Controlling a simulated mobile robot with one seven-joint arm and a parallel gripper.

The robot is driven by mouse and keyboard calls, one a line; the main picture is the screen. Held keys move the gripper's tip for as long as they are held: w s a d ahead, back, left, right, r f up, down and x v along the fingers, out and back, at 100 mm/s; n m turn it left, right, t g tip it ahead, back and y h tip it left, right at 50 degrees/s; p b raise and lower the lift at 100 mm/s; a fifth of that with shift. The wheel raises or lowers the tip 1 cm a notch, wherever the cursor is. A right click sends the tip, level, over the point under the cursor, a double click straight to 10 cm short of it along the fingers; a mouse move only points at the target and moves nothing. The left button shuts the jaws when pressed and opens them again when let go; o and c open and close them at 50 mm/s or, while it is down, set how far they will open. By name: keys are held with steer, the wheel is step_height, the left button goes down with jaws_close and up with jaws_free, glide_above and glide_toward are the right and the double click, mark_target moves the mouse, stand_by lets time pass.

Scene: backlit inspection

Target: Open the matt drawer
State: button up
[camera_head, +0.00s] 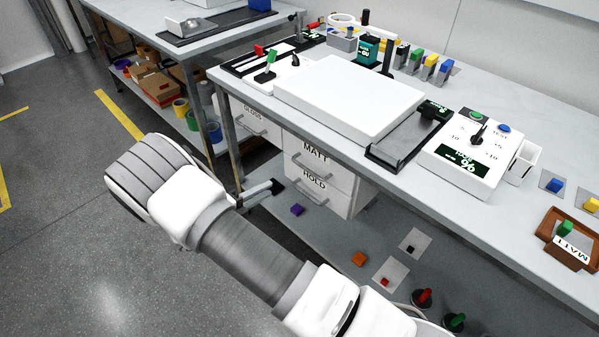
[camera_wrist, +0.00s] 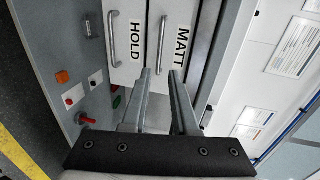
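The matt drawer (camera_head: 316,167) is a white front marked MATT with a bar handle (camera_head: 310,172), under the bench. It looks shut. In the wrist view the MATT front (camera_wrist: 178,50) stands right of the HOLD front (camera_wrist: 128,45), and its handle (camera_wrist: 162,40) runs up the picture. My gripper (camera_wrist: 160,73) is open and empty, its two fingers pointing at the drawers. The lower end of the MATT handle shows between the fingertips, but I see no contact. In the head view my gripper (camera_head: 276,187) is left of the drawers, and its fingers are small.
The HOLD drawer (camera_head: 318,192) is directly below, with its own handle; the GLOSS drawer (camera_head: 252,118) is to the left. The bench top (camera_head: 400,190) overhangs the drawers. A lower shelf (camera_head: 330,235) holds a purple block (camera_head: 297,209) and an orange block (camera_head: 360,258).

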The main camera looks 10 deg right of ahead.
mark_target(305, 169)
steer(key=b+x, duration=0.2)
steer(key=x, duration=1.5)
steer(key=shift+d, duration=0.1)
jaws_close()
stand_by(0.7)
